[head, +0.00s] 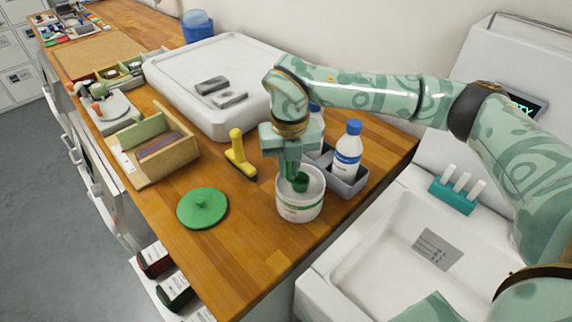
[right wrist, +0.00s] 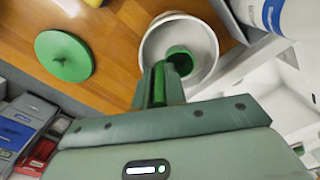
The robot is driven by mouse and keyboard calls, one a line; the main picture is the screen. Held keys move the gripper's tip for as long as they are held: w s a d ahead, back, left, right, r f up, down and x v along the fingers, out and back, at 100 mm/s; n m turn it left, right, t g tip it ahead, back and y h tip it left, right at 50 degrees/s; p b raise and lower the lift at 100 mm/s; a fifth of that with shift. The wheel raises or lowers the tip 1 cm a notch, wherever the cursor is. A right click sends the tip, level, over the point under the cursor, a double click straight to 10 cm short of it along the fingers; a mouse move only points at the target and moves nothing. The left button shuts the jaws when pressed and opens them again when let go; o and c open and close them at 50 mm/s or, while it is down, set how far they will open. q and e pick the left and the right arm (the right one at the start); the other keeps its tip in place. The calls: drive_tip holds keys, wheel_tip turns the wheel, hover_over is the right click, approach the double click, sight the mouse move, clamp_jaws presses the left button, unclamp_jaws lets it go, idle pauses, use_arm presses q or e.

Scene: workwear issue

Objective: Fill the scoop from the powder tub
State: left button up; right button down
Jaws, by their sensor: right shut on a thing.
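The powder tub (head: 300,207) is a white round tub with a green-banded label, standing open near the counter's front right corner. My right gripper (head: 294,174) is above the tub and shut on the green scoop (head: 300,183). In the right wrist view the scoop's round cup (right wrist: 181,60) lies within the outline of the tub's rim (right wrist: 151,48). I cannot tell how deep the cup is or whether it holds powder. The tub's green lid (head: 202,209) lies flat on the counter, left of the tub. My left gripper is not in view.
A grey caddy (head: 348,184) with blue-capped bottles (head: 348,150) stands close behind the tub to the right. A yellow-handled tool (head: 238,150) and a wooden box (head: 165,150) lie left. A white sink (head: 390,240) adjoins the right edge.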

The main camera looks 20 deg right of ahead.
drive_tip(key=shift+f, duration=0.35)
drive_tip(key=shift+s+f, duration=0.1)
idle(1.6)
wheel_tip(320, 180, up, 7)
drive_tip(key=p, duration=0.6)
idle(0.7)
